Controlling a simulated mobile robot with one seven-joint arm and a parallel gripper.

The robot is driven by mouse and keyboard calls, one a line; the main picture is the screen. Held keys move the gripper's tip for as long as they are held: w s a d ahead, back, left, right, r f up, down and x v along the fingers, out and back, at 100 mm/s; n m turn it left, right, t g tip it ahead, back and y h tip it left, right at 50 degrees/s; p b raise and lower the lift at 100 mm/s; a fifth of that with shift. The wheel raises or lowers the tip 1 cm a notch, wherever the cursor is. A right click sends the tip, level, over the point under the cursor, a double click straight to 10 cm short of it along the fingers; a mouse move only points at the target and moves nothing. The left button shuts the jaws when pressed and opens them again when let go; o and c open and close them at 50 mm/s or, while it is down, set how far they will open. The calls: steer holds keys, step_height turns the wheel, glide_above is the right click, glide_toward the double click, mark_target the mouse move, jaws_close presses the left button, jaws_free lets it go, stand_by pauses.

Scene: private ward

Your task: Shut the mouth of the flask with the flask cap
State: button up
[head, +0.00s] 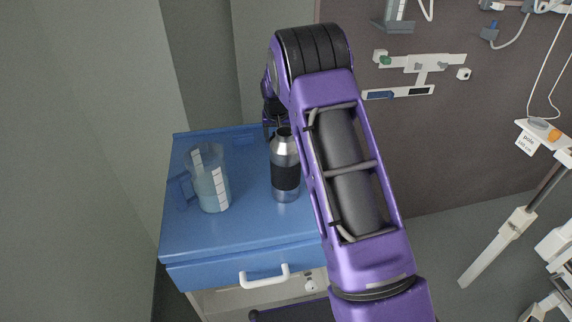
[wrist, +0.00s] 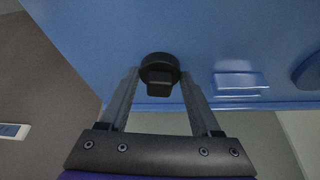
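The flask (head: 285,170) is a steel bottle with a black band, upright on the blue cabinet top (head: 250,235). Its mouth is dark and uncovered. My gripper (wrist: 160,74) points down at the cabinet top near its back edge, behind the flask in the head view, where the arm and flask mostly hide it. The flask cap (wrist: 160,66), round and black with a blocky knob, is between the fingertips in the wrist view. The fingertips are very close to its two sides; I cannot tell whether they press on it or whether the cap is off the surface.
A clear jug (head: 210,180) with a blue handle stands left of the flask. A shallow recess (wrist: 240,81) shows in the cabinet top beside the cap in the wrist view. The front left of the top is clear. A wall rail (head: 425,62) and a stand (head: 500,245) are at the right.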

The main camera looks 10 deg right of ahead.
jaws_close()
steer(key=shift+r+p, duration=0.95)
steer(key=shift+r, duration=1.2)
stand_by(0.4)
steer(key=shift+r, duration=2.35)
